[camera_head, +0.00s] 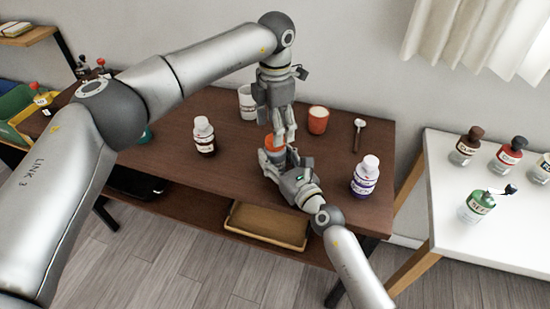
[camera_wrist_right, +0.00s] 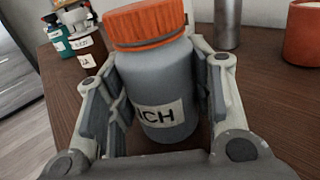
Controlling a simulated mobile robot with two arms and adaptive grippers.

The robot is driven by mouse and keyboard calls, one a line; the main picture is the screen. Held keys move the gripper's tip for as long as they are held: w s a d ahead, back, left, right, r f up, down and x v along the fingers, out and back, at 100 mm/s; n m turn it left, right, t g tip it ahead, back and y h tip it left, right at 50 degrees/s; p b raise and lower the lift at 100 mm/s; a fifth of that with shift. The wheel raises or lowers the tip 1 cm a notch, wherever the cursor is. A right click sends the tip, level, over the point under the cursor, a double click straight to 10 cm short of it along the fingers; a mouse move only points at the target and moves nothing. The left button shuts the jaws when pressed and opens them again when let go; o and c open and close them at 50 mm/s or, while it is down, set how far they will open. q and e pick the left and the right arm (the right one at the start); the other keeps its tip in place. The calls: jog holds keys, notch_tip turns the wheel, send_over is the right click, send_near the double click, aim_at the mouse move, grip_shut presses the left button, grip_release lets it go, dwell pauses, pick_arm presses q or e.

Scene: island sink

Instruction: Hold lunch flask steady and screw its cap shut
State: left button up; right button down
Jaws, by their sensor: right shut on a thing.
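The lunch flask is a grey bottle (camera_wrist_right: 158,85) with a label ending in "NCH". It stands upright on the brown table in the right wrist view. In the head view the orange cap (camera_head: 270,143) shows between my grippers, and most of the body is hidden. My right gripper (camera_head: 273,160) is shut on the flask body, one finger on each side. My left gripper (camera_head: 279,128) points down just above the cap; its finger gap and any contact with the cap are unclear.
A white-capped dark bottle (camera_head: 204,136) stands left, another white-capped bottle (camera_head: 365,176) right. A white side table (camera_head: 485,242) holds several bottles. A yellow tray (camera_head: 267,227) sits on the lower shelf.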

pick_arm(q)
notch_tip(320, 180, up, 9)
jog(key=shift+f, duration=0.2)
pick_arm(e)
jog(key=c, duration=0.6)
grip_release()
jog(key=v, duration=1.2)
pick_arm(q)
jog(key=shift+s+f, duration=0.1)
pick_arm(e)
jog(key=shift+s+d, duration=0.1)
